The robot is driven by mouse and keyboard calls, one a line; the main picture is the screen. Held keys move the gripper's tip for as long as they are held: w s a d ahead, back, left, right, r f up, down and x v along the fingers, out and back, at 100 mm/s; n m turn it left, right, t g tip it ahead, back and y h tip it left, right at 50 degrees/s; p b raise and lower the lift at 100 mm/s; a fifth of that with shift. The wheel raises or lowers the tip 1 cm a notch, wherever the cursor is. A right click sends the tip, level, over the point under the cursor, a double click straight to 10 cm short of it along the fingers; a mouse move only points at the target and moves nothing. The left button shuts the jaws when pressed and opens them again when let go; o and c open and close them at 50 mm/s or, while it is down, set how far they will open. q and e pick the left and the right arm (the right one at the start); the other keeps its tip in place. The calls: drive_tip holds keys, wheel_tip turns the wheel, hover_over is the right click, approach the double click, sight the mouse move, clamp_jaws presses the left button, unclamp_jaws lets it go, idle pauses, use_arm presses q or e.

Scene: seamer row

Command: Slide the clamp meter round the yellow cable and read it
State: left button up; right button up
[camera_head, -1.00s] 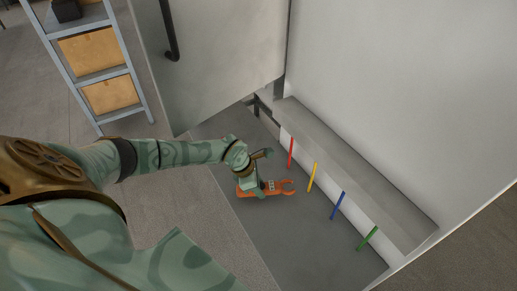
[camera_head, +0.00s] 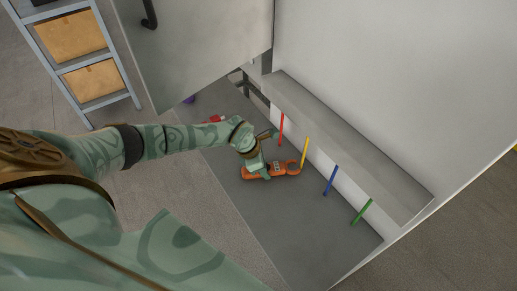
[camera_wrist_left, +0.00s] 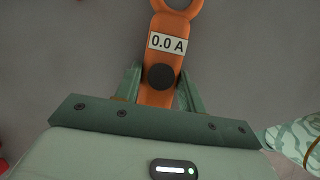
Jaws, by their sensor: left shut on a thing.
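The orange clamp meter (camera_head: 284,171) is held by my left gripper (camera_head: 262,171), low over the dark grey floor panel. In the left wrist view the two fingers of my left gripper (camera_wrist_left: 160,88) are shut on the sides of the meter's body (camera_wrist_left: 158,101). Its label (camera_wrist_left: 168,43) reads "0.0 A". The top of its ring is cut off by the frame edge. In the head view the ring is beside the lower end of the yellow cable (camera_head: 305,151); I cannot tell whether it is around the cable. My right gripper is not in view.
A red cable (camera_head: 281,128) stands to the left of the yellow one, a blue cable (camera_head: 330,180) and a green cable (camera_head: 361,212) to its right. A grey ledge (camera_head: 345,145) runs above them. An open door (camera_head: 200,50) stands behind my left arm.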

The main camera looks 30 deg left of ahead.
sight(274, 167)
use_arm(q)
drive_tip(key=shift+w+d+b, duration=0.4)
drive_tip(key=shift+w+d, duration=0.6)
drive_tip(key=shift+d, duration=0.1)
drive_tip(key=o, duration=1.3)
